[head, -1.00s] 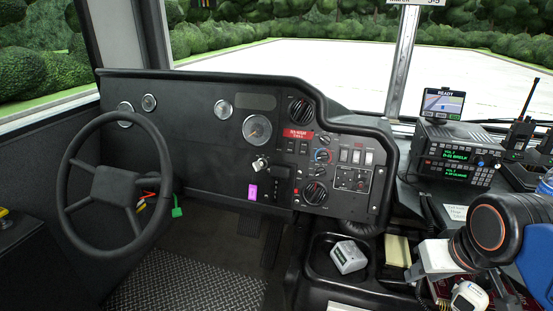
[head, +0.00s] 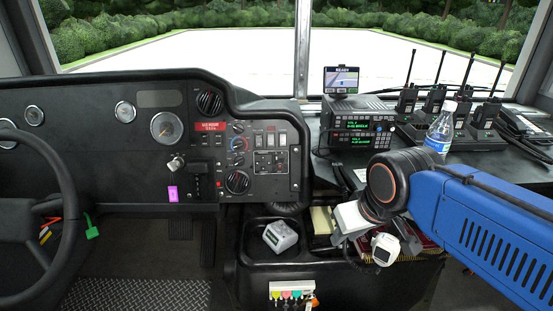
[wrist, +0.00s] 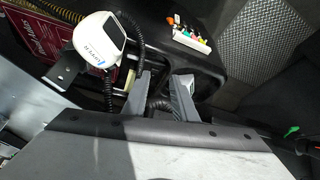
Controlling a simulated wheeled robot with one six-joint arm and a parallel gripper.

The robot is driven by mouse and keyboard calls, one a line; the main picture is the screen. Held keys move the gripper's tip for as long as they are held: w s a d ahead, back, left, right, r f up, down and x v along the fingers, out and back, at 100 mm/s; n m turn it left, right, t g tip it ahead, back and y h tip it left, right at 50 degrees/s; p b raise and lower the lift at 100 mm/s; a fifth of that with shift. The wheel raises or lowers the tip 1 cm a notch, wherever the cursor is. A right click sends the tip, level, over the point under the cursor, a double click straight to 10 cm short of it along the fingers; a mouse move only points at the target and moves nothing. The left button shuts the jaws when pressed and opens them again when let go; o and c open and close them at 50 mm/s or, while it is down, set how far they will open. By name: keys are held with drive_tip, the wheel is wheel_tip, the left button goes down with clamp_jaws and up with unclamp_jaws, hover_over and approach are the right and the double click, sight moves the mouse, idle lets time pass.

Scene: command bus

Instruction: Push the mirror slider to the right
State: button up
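The dashboard's right-hand switch panel (head: 269,163) shows in the head view, with rocker switches, round knobs and small controls. I cannot tell which of these small controls is the mirror slider. The panel does not show clearly in the wrist view. My gripper (wrist: 163,80) shows in the wrist view with its two grey fingers apart and nothing held between them. In the head view my wrist is to the right of the panel and lower, above the console, and the fingertips are hard to make out there.
A white handheld microphone (head: 384,248) is close beside my wrist. A grey-white box (head: 280,236) sits in the console tray. Colored key tags (head: 291,294) hang below. A radio (head: 362,129), a water bottle (head: 440,131) and several walkie-talkies stand on the right shelf. The steering wheel (head: 67,190) is left.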

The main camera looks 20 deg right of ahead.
drive_tip(key=shift+w+r, duration=0.1)
clamp_jaws()
drive_tip(key=w+a+r+m+g+h, duration=0.1)
drive_tip(key=w+a+r+h, duration=0.1)
drive_tip(key=w+r, duration=0.45)
drive_tip(key=w+a+r+m+g+h, duration=0.1)
drive_tip(key=w+a+r, duration=0.15)
drive_tip(key=w, duration=0.65)
drive_tip(key=w+a+r+m+h, duration=0.2)
drive_tip(key=w+a+r+h, duration=0.2)
drive_tip(key=w+a, duration=0.8)
approach(274, 161)
drive_tip(key=x, duration=0.4)
drive_tip(key=shift+d+f, duration=0.15)
drive_tip(key=shift+f, duration=0.05)
